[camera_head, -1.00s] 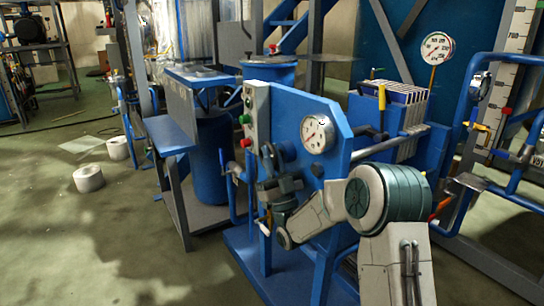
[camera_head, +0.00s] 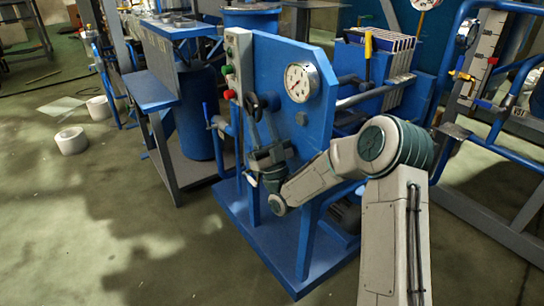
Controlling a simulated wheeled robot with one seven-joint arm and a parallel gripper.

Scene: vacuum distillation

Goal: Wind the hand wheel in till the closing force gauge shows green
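The blue press has an upright end plate (camera_head: 268,65) that carries a round white gauge (camera_head: 302,82). The gauge has some red marking, but its needle is too small to read and I see no clear green. A dark shape left of the gauge, at the plate's face, looks like the hand wheel (camera_head: 262,100); it is partly hidden. My gripper (camera_head: 261,118) reaches up to it from below, its dark fingers at or very close to the wheel. I cannot tell whether they touch or grip it.
A control strip with green (camera_head: 228,50) and red (camera_head: 228,95) buttons stands left of the wheel. White plates (camera_head: 398,60) are stacked behind the end plate. Blue pipes and a scale board (camera_head: 480,75) stand at right. The floor at left is mostly clear, with white rolls (camera_head: 71,141).

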